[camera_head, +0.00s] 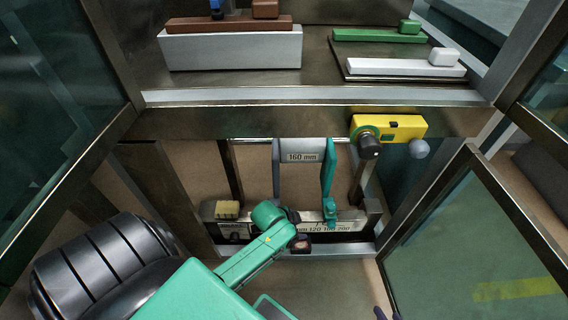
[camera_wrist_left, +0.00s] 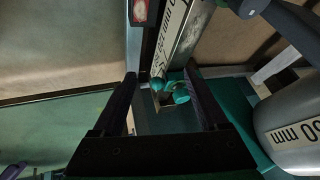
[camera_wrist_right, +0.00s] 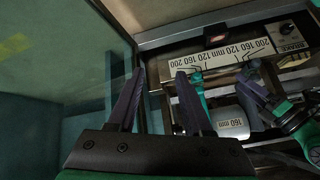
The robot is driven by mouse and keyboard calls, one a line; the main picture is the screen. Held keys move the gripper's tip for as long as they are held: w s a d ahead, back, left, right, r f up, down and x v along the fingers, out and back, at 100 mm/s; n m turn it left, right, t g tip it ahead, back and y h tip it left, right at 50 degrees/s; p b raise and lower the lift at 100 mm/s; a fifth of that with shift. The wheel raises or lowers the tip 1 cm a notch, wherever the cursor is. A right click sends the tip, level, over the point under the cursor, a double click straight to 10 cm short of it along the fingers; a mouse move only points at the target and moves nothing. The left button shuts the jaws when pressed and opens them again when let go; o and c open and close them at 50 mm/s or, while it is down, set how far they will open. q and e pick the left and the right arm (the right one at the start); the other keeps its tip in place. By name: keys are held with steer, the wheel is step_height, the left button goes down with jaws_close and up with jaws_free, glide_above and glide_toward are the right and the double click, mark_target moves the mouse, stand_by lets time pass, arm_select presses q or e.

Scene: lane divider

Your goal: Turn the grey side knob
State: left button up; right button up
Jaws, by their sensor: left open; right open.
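The grey side knob (camera_head: 419,148) is a small round knob at the right side of a yellow box (camera_head: 404,127), which is fixed to the rail under the shelf. A larger black knob (camera_head: 369,147) sits on the box's front. The wrist views do not show the box. My left gripper (camera_wrist_left: 160,75) is open and empty, near the scale bar and well below and left of the grey knob. My right gripper (camera_wrist_right: 158,76) is open and empty between the glass panel and the scale bar. In the head view only small purple tips show at the bottom edge.
A silver 160 mm piece (camera_head: 303,157) hangs between two arms above the scale bar (camera_head: 335,226). A glass door (camera_head: 480,250) stands at right. The shelf above holds a brown bar (camera_head: 228,24), a green bar (camera_head: 378,36) and a white bar (camera_head: 403,67).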

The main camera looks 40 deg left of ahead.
arm_select(q)
steer(key=w+a+r+m+g+y+p, duration=0.25)
steer(key=a+r+g+p, duration=0.3)
steer(key=a+r, duration=0.65)
arm_select(e)
steer(key=s+d+r+g+h+b, duration=0.25)
steer(key=s+d+r+g, duration=0.25)
steer(key=d+r, duration=0.35)
arm_select(q)
steer(key=shift+g+h, duration=0.35)
step_height(320, 180, down, 10)
steer(key=b, duration=0.3)
steer(key=shift+s, duration=0.1)
step_height(320, 180, down, 4)
steer(key=shift+f+b, duration=0.15)
steer(key=shift+b, duration=1.05)
steer(key=shift+f, duration=0.4)
arm_select(e)
steer(key=w+a+f+t+y, duration=0.2)
steer(key=w+a+f+t, duration=0.1)
steer(key=a, duration=0.3)
steer(key=w+a+f+t+y, duration=0.2)
steer(key=a+f+t, duration=0.2)
steer(key=a, duration=0.2)
steer(key=shift+w+a+t, duration=0.25)
steer(key=shift+w+t, duration=0.05)
steer(key=shift+w, duration=0.1)
